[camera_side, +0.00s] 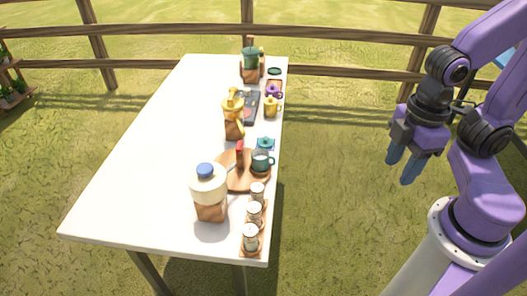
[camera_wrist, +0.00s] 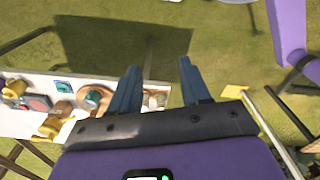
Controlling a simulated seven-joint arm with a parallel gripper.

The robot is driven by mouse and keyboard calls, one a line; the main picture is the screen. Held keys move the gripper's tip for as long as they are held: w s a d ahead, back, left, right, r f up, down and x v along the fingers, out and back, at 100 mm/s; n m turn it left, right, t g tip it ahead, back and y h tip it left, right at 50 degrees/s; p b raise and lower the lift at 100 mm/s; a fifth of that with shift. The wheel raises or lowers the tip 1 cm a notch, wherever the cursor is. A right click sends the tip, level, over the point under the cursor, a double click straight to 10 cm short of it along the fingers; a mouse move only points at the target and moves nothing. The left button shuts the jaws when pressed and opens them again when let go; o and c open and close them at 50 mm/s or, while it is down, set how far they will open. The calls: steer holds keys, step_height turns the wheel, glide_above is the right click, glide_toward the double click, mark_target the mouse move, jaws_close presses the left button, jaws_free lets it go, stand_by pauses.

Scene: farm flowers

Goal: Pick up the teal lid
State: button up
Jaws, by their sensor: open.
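The teal lid (camera_side: 265,142) appears to be the small teal piece with a knob on a blue square, near the right edge of the white table in the side view. My gripper (camera_side: 403,168) is open and empty, pointing down off the table's right side, well apart from the lid. Its two blue fingers also show in the wrist view (camera_wrist: 159,66).
A cream jar with a blue cap (camera_side: 208,190) and several small shakers (camera_side: 254,214) stand at the near end. A yellow pot (camera_side: 233,112), a yellow mug (camera_side: 271,107) and a dark green disc (camera_side: 274,71) stand farther back. The table's left half (camera_side: 150,140) is clear.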

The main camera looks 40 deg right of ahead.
steer(key=w+a+r+n, duration=0.2)
steer(key=w+a+n, duration=0.3)
steer(key=w, duration=0.8)
steer(key=w+a+f+n, duration=0.1)
steer(key=w+a+n, duration=0.15)
steer(key=w, duration=0.95)
steer(key=n, duration=0.7)
glide_above(266, 138)
step_height(266, 138, down, 9)
step_height(266, 138, down, 17)
steer(key=shift+w+r, duration=0.1)
steer(key=shift+r, duration=0.1)
jaws_close()
